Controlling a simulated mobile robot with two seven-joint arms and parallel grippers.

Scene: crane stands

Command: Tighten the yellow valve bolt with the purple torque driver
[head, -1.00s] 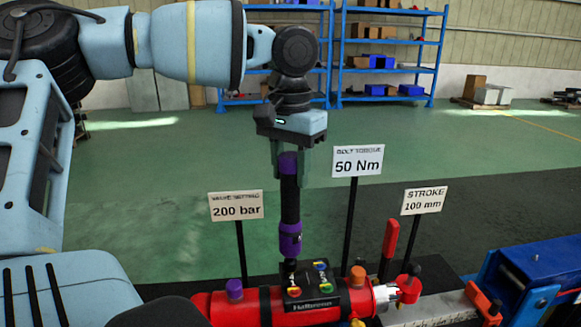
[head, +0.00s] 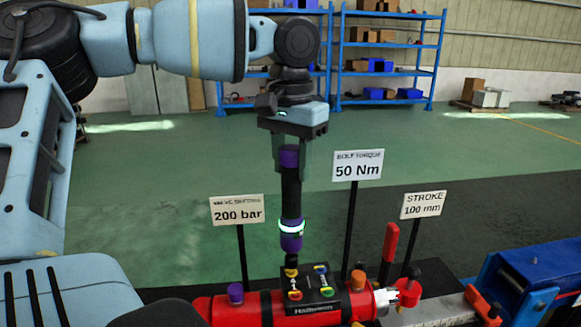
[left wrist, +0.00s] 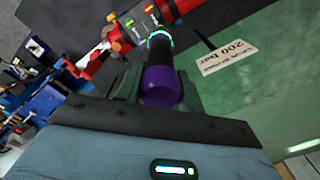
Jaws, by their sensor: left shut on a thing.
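The purple torque driver (head: 291,200) has a black shaft and purple ends, and stands nearly upright. My left gripper (head: 290,160) is shut on its purple top end, which also shows between the fingers in the left wrist view (left wrist: 160,87). A ring on the driver's lower purple part glows whitish green. The driver's tip reaches down to the back left of the black valve block (head: 318,301), where a bit of yellow shows. The yellow valve bolt (head: 291,272) is mostly hidden under the tip; I cannot tell whether they touch. Other coloured bolts sit on the block.
The block sits on a red cylinder (head: 222,309) with purple and orange caps. Signs on posts read 200 bar (head: 237,210), 50 Nm (head: 357,166) and 100 mm (head: 423,206). A red lever (head: 389,243) and a blue vise-like part (head: 525,275) are at right.

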